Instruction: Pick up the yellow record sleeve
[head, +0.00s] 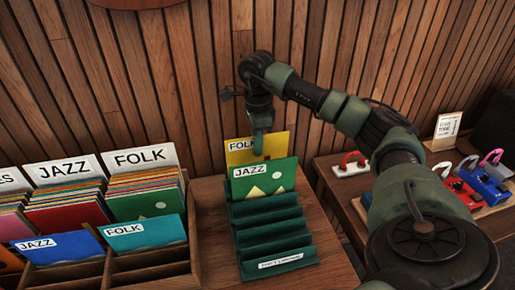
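The yellow record sleeve (277,143), labelled FOLK, stands upright in the rearmost part of a green slotted rack (272,237). A green sleeve (280,176) labelled JAZZ stands just in front and hides its lower part. My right gripper (259,148) points down at the top of the yellow sleeve and covers part of its face; its tip reaches down near the green sleeve's upper edge. I cannot tell whether its fingers are apart or closed on the yellow sleeve. My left gripper is not in view.
Wooden record bins (152,266) with JAZZ and FOLK dividers stand left of the rack. The rack's front slots look empty. On a table to the right are red (461,193) and blue pedals (485,184) and a small sign (447,126). A slatted wall (190,85) rises behind.

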